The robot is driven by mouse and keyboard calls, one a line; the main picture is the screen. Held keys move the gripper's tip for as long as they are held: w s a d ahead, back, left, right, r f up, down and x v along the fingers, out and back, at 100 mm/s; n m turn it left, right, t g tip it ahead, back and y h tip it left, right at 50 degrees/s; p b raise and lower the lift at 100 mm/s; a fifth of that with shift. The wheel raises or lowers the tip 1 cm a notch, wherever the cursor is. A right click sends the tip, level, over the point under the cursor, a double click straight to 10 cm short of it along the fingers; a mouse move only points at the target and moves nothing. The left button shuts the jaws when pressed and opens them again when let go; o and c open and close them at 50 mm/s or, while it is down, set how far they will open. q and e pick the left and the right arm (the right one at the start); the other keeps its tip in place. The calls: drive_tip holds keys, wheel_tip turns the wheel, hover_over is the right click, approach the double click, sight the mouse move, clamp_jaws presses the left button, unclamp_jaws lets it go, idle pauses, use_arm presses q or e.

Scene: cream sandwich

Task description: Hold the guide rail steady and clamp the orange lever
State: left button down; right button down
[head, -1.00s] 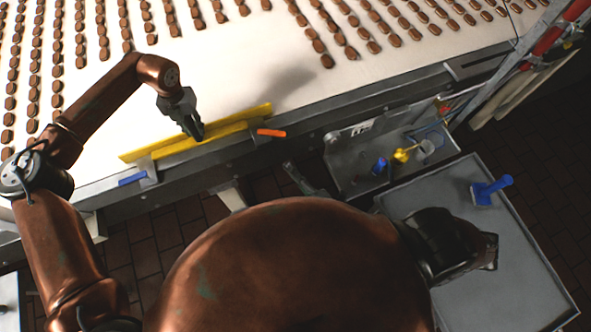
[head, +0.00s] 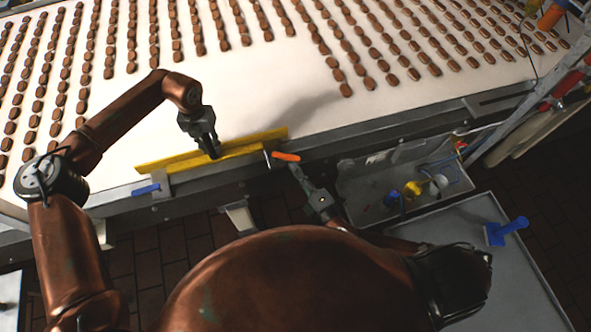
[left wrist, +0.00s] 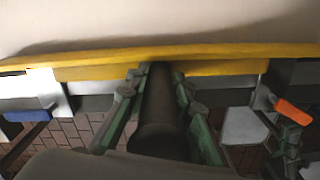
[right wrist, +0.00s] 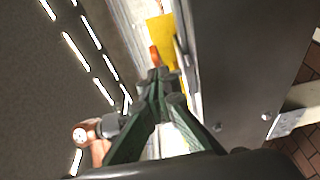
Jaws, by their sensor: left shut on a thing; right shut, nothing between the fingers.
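The yellow guide rail (head: 245,148) lies along the near edge of the conveyor. It also spans the left wrist view (left wrist: 225,55). My left gripper (head: 214,152) is shut on the rail from above, near its middle; its fingertips partly hide the grip. The orange lever (head: 286,156) sits at the clamp near the rail's right part and sticks out to the right. My right gripper (head: 297,172) is shut and empty, just below the lever. In the right wrist view, the orange lever (right wrist: 154,56) appears just beyond the closed fingertips (right wrist: 157,84); contact is unclear.
A blue lever (head: 146,189) sits at the left clamp. Rows of brown cream sandwiches (head: 340,75) lie on the white belt (head: 270,85). A grey bin (head: 360,185) and a tray table (head: 455,225) with a blue scraper (head: 508,230) stand at the right.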

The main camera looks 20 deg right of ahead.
drive_tip(key=shift+w+d, duration=0.3)
drive_tip(key=shift+d, duration=0.1)
drive_tip(key=shift+w+d, duration=0.55)
drive_tip(key=shift+d, duration=0.05)
drive_tip(key=shift+w+d, duration=0.55)
drive_tip(key=shift+w, duration=0.4)
drive_tip(key=s+d, duration=0.7)
drive_tip(key=s, duration=0.4)
use_arm(q)
drive_tip(key=c, duration=1.5)
unclamp_jaws()
